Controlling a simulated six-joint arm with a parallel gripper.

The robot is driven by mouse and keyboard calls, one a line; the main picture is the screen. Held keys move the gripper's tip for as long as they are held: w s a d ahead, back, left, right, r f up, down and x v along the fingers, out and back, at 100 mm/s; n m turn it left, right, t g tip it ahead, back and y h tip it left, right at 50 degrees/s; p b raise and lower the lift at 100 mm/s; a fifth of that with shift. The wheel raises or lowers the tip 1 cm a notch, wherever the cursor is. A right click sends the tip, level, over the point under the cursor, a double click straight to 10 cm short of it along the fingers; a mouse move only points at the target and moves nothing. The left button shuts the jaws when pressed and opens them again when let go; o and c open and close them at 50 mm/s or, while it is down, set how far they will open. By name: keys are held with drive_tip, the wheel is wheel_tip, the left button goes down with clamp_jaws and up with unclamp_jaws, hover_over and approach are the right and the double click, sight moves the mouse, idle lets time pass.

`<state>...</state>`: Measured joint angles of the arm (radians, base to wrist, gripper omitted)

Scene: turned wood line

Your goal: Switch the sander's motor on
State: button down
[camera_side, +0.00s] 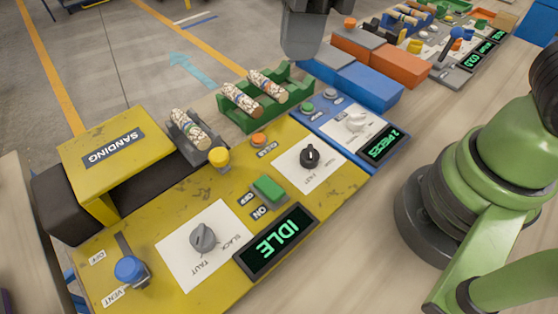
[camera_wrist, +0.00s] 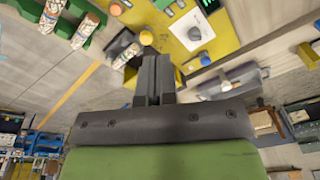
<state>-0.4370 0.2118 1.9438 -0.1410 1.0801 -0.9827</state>
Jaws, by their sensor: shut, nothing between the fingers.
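The sander is a yellow machine (camera_side: 180,262) with a hood marked SANDING (camera_side: 113,148). From the side I cannot tell for sure which way the rocker is tipped. The sander's panel (camera_wrist: 232,32) also shows at the top of the wrist view. My gripper (camera_wrist: 153,62) is shut and empty, in the air above the line. In the side view a grey part of it hangs at the top, well apart from the switch.
Turned pieces lie in a grey holder (camera_side: 192,152) and green rack (camera_side: 246,122). A blue station (camera_side: 352,128) adjoins.

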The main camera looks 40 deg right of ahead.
sight(280, 195)
drive_tip(key=a+f+n, duration=0.1)
drive_tip(key=f+n, duration=0.1)
drive_tip(key=f, duration=0.5)
drive_tip(key=s+a+f+n+g+h, duration=0.1)
drive_tip(key=a+f+n, duration=0.1)
drive_tip(key=f, duration=0.5)
drive_tip(key=s+a+f+n+g, duration=0.1)
drive_tip(key=a+f+n, duration=0.1)
drive_tip(key=f, duration=0.4)
drive_tip(key=shift+s+f+h, duration=0.1)
drive_tip(key=shift+f+h, duration=0.2)
drive_tip(key=shift+f, duration=0.1)
